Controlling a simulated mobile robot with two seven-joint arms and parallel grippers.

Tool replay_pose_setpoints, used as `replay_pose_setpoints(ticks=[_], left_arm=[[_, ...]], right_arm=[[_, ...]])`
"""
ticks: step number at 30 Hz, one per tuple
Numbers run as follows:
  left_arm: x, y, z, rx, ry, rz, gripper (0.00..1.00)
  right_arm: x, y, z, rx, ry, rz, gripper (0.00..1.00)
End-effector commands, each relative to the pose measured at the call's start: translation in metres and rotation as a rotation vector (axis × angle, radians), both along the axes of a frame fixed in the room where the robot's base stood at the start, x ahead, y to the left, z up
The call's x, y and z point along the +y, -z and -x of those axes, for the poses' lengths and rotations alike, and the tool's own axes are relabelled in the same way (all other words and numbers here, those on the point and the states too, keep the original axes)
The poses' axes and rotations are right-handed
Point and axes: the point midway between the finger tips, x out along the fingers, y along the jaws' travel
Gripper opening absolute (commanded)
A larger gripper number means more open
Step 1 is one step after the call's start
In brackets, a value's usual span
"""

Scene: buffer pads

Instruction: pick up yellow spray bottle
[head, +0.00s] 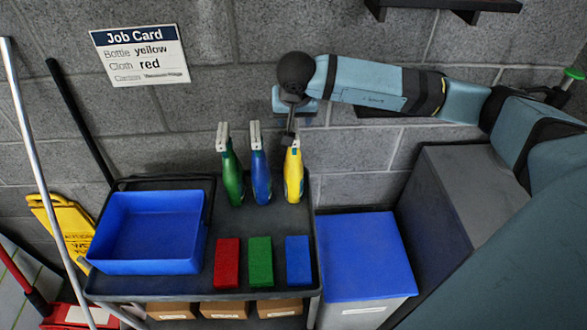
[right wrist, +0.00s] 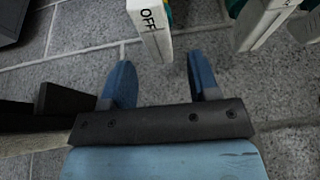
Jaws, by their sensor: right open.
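The yellow spray bottle (head: 294,180) stands upright at the right end of a row of bottles on the black cart. My right gripper (head: 291,128) is right above and partly in front of its spray head. In the right wrist view my right gripper (right wrist: 160,72) is open, its two blue fingers spread. A white spray head marked OFF (right wrist: 151,35) lies just ahead of the gap between them; it appears to be the yellow bottle's. The bottle's body is hidden there. My left gripper is out of view.
A blue spray bottle (head: 261,180) and a green one (head: 232,180) stand close to the left. The cart (head: 180,291) also holds a blue tub (head: 150,235) and red, green and blue cloths. A blue-lidded bin (head: 360,255) stands to the right. A job card (head: 139,55) hangs on the wall.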

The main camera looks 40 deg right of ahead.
Motion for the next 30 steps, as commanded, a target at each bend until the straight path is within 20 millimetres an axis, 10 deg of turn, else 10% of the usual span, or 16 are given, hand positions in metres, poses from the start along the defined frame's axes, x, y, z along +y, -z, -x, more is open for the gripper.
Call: replay_pose_setpoints(ticks=[16, 23, 30], left_arm=[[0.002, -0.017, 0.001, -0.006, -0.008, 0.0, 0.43], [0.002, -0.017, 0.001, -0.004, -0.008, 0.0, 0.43], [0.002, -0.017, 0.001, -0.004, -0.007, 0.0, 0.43]], right_arm=[[-0.007, 0.038, -0.014, 0.001, 0.0, -0.001, 0.55], [-0.007, 0.037, -0.014, 0.001, 0.0, -0.001, 0.02], [-0.007, 0.037, -0.014, 0.001, 0.0, -0.001, 0.0]])
